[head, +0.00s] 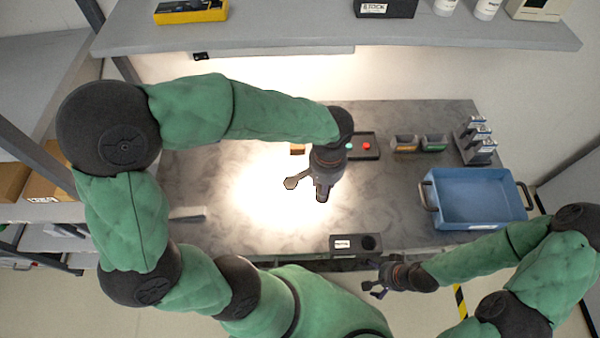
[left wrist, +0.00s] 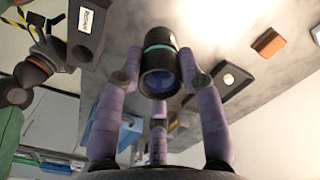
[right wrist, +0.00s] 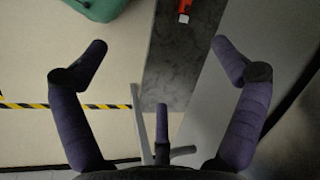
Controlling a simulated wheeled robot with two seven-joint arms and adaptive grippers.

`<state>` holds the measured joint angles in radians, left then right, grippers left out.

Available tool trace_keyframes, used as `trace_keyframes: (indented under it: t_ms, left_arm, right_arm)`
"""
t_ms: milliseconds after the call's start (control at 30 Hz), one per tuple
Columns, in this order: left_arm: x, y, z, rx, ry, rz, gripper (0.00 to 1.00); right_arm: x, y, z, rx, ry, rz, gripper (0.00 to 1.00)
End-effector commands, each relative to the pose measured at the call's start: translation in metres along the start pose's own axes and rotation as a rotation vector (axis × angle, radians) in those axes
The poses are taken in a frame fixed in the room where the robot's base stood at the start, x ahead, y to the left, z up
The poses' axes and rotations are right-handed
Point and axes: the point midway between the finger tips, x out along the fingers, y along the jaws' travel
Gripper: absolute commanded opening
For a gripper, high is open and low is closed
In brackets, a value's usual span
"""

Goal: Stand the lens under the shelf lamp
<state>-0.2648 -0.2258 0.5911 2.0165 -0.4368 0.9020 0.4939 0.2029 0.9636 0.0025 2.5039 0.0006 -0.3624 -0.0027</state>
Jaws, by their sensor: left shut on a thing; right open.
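The lens (left wrist: 160,68), a dark cylinder with a teal ring, is held between the fingers of my left gripper (left wrist: 162,66), its glass end facing the left wrist camera. In the head view my left gripper (head: 307,186) is above the bright patch on the grey table (head: 225,225); the lens is hard to make out there. The lamp (head: 275,51) is a grey bar under the wall shelf (head: 440,36), casting that patch. My right gripper (head: 376,282) is open and empty beyond the table's front edge; its spread fingers show in the right wrist view (right wrist: 158,48).
A dark labelled block with a round hole (head: 357,244) sits at the front edge. A blue tray (head: 478,221) stands on the right. Behind are a panel with a red button (head: 366,146), small labelled blocks (head: 404,144) and a rack (head: 474,150). The left tabletop is mostly clear.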

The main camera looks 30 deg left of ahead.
Motion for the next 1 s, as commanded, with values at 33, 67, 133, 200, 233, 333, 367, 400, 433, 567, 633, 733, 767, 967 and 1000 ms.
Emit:
trace_keyframes:
  t_ms: [33,67,133,200,233,333,367,400,433,567,633,733,767,967,1000]
  left_arm:
    - [0.007,-0.011,-0.004,-0.009,-0.003,0.0,0.0]
    - [0.01,-0.017,-0.007,-0.008,-0.004,0.0,0.0]
    - [0.016,-0.03,-0.013,-0.009,-0.003,0.001,0.0]
    - [0.022,-0.044,-0.019,-0.008,-0.002,0.0,0.0]
    - [0.026,-0.05,-0.021,-0.007,-0.003,0.0,0.0]
    - [0.038,-0.067,-0.029,-0.007,-0.004,0.0,0.0]
    - [0.044,-0.07,-0.03,-0.005,-0.005,0.0,0.0]
    - [0.051,-0.075,-0.032,-0.005,-0.005,0.001,0.0]
    - [0.056,-0.079,-0.034,-0.004,-0.004,0.0,0.0]
    - [0.072,-0.092,-0.04,-0.004,-0.002,0.001,0.0]
    - [0.077,-0.095,-0.042,-0.002,-0.002,0.0,0.0]
    - [0.08,-0.098,-0.043,-0.001,-0.001,0.0,0.0]
    - [0.081,-0.099,-0.043,-0.001,-0.001,0.0,0.0]
    - [0.1,-0.106,-0.046,0.0,-0.004,0.0,0.0]
    - [0.106,-0.106,-0.046,0.0,-0.004,0.0,0.0]
  right_arm:
    - [0.003,0.001,0.0,0.0,0.0,0.0,0.96]
    - [0.003,0.001,0.0,0.0,0.0,0.0,0.96]
    - [0.005,0.002,0.0,0.0,0.0,0.0,0.96]
    - [0.007,0.002,0.0,0.0,0.0,0.0,0.96]
    - [0.007,0.003,0.0,0.0,0.0,0.0,0.96]
    - [0.01,0.004,-0.001,0.0,0.0,0.0,0.96]
    - [0.012,0.004,-0.001,0.0,0.0,0.0,0.96]
    - [0.013,0.005,-0.001,0.0,0.001,0.0,0.96]
    - [0.014,0.005,-0.001,0.0,0.001,0.0,0.96]
    - [0.017,0.006,-0.001,0.0,0.001,0.0,0.96]
    - [0.018,0.006,-0.001,0.0,0.001,0.0,0.96]
    - [0.018,0.006,-0.001,0.0,0.001,0.0,0.96]
    - [0.018,0.006,-0.001,0.0,0.001,0.0,0.96]
    - [0.023,0.008,-0.001,0.0,0.001,0.0,0.96]
    - [0.024,0.009,-0.001,0.0,0.001,0.0,0.96]
